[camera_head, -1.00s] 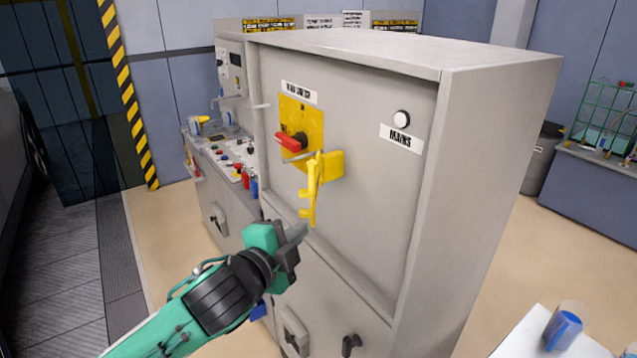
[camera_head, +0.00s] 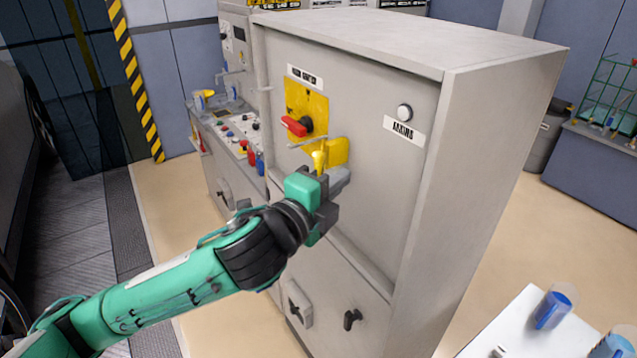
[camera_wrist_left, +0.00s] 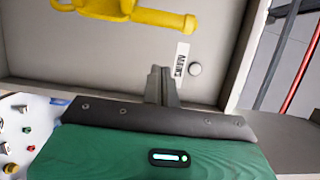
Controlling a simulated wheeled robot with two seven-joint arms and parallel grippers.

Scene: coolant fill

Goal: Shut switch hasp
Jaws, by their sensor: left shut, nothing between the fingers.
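The yellow switch hasp (camera_head: 319,160) hangs at the yellow switch plate on the grey cabinet front. Its lower part is hidden behind my left gripper (camera_head: 341,180) in the head view. In the left wrist view the hasp (camera_wrist_left: 140,14) crosses the top edge, with its rounded end to the right. The red switch handle (camera_head: 295,126) sits above it, pointing left. My left gripper is shut and empty, just in front of the hasp's lower part; I cannot tell whether it touches. Its closed fingers (camera_wrist_left: 161,80) show below the hasp in the left wrist view. My right gripper is out of view.
The MAINS label (camera_head: 404,130) and a round white knob (camera_head: 404,112) are to the right on the cabinet. A control panel (camera_head: 232,125) stands at the left. A white table with a blue-filled jug (camera_head: 553,309) is at the bottom right. Floor left of the cabinet is clear.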

